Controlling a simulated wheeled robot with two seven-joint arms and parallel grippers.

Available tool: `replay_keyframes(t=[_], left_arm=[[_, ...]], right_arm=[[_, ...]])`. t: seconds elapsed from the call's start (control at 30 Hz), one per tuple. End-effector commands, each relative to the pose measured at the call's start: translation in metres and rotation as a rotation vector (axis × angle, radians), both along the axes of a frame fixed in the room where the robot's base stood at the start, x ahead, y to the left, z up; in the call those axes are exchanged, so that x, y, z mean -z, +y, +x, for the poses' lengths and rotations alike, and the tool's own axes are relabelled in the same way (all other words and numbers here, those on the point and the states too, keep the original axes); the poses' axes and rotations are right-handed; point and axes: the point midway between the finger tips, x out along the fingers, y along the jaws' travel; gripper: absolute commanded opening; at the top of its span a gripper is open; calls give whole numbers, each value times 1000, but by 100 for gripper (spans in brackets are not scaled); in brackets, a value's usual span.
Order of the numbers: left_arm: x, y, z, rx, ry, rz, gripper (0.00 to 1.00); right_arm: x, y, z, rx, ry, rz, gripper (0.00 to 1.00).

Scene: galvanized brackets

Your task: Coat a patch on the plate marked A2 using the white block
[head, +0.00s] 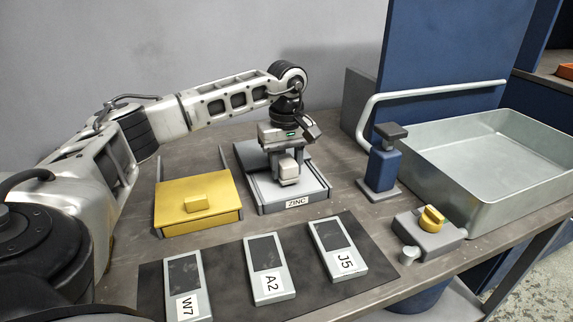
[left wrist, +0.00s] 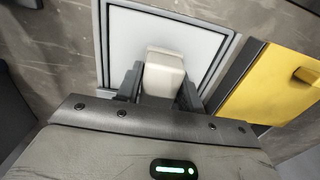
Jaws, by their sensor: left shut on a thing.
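My left gripper (head: 287,178) points down over the grey tray labelled ZINC (head: 255,190) and is shut on the white block (head: 288,167). In the left wrist view the white block (left wrist: 164,75) sits between the two dark fingers, over the tray's pale inner surface (left wrist: 125,45). I cannot tell whether the block touches that surface. The plate marked A2 (head: 272,287) lies on a dark mat (head: 225,275), between plate W7 (head: 199,302) and plate J5 (head: 352,267). Each plate has a dark patch. My right gripper is not in view.
A yellow slab with a knob (head: 180,215) lies left of the ZINC tray. On the right are a blue stand (head: 382,168), a grey block with a yellow knob (head: 432,240), a small metal cylinder (head: 409,256) and a large empty metal bin (head: 485,160).

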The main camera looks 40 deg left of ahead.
Motion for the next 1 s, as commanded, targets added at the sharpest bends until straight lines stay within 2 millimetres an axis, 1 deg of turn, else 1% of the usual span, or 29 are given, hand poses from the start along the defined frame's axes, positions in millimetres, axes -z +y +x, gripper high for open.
replay_keyframes(t=[0.27, 1.0], left_arm=[[0, 0, 0, 0, 0, 0, 19], [10, 0, 0, 0, 0, 0, 19]], right_arm=[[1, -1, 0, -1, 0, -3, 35], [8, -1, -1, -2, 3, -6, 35]])
